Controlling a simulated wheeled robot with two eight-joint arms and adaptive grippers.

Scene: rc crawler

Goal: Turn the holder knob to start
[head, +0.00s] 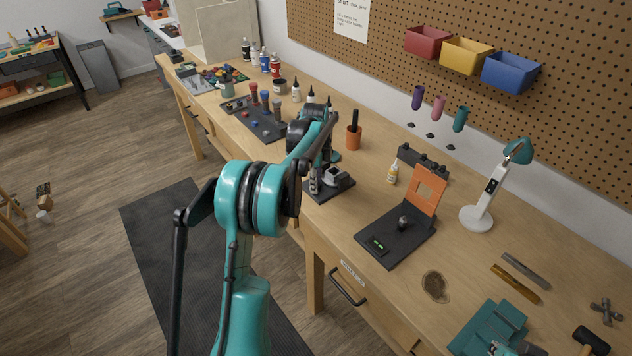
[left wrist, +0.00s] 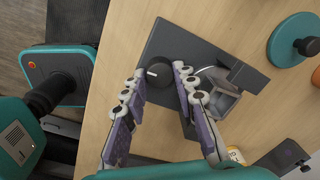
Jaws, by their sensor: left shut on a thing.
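The holder (head: 343,188) is a dark flat base on the workbench, with a grey block-like part on top. In the left wrist view its dark base (left wrist: 172,45) lies under my gripper, with a grey, open-topped part (left wrist: 222,97) to the right. The round black holder knob (left wrist: 158,74) sits between my left fingertips. My left gripper (head: 314,187) comes down over the holder's left side. In the left wrist view the left gripper (left wrist: 159,73) is shut on the knob. The knob is hidden by the gripper in the head view. My right gripper is not in view.
An orange cup (head: 353,138) stands behind the holder. A black plate with an orange upright panel (head: 427,189) is to its right, near a small yellow bottle (head: 392,173). A white lamp (head: 480,216) stands further right.

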